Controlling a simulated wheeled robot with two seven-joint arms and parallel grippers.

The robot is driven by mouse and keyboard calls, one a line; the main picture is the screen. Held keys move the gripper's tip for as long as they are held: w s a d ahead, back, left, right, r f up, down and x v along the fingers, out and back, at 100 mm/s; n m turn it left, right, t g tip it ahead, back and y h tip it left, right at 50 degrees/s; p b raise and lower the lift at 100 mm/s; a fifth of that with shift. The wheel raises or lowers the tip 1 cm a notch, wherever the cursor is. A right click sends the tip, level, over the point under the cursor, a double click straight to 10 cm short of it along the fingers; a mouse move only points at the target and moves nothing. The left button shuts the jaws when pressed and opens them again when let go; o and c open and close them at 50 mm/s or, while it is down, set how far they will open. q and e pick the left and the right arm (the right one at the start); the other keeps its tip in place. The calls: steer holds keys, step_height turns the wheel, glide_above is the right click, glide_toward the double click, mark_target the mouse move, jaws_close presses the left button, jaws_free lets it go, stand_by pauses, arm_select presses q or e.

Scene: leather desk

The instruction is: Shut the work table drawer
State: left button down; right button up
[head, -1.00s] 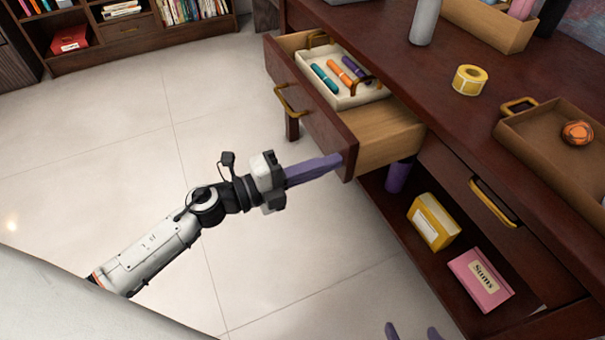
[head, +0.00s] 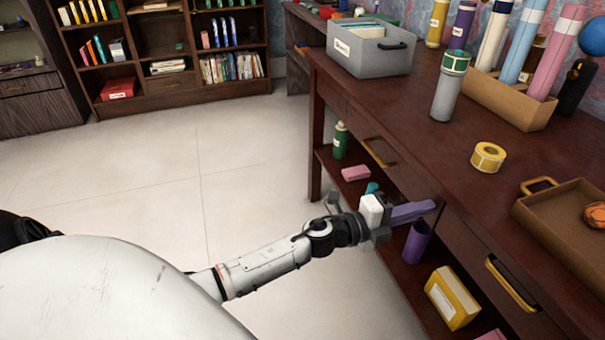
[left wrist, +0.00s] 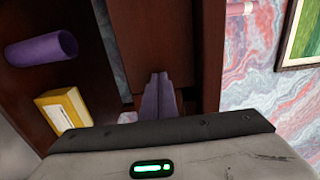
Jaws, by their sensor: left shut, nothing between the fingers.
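The work table (head: 400,110) is dark reddish wood. Its far drawer (head: 405,178) has a brass handle (head: 379,153), and its front looks about level with the table's side; its inside does not show. My left gripper (head: 425,209) has purple fingers, closed together and empty, at the near end of that drawer front. In the left wrist view the fingers (left wrist: 158,95) point at dark wood; whether they touch it I cannot tell. A second drawer (head: 490,265) with a brass handle (head: 510,284) sits nearer. My right gripper does not show.
Below the drawers, a shelf holds a purple cup (head: 417,242), a yellow box (head: 453,298), a green bottle (head: 340,140) and a pink block (head: 355,173). On top are a grey bin (head: 372,52), yellow tape (head: 488,157) and a brown tray (head: 565,225). The floor at left is clear.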

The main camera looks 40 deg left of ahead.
arm_select(q)
steer(key=shift+w+d+r, duration=0.1)
steer(key=shift+w+r, duration=0.05)
steer(key=shift+r, duration=0.05)
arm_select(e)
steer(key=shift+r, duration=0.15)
arm_select(q)
steer(key=shift+d, duration=0.15)
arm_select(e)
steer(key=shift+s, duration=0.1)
arm_select(q)
steer(key=p+v, duration=0.1)
steer(key=v, duration=1.4)
steer(key=s+d+f+n+g+y+p, duration=0.3)
steer(key=s+f+n+p, duration=0.2)
steer(key=s+n, duration=0.5)
steer(key=s+d+f+n+g+y+p, duration=0.3)
steer(key=s+d+f+n+g+p, duration=0.1)
steer(key=s+n, duration=0.7)
steer(key=shift+d+f+n+p, duration=0.4)
steer(key=shift+f+p, duration=0.1)
steer(key=shift+f, duration=0.3)
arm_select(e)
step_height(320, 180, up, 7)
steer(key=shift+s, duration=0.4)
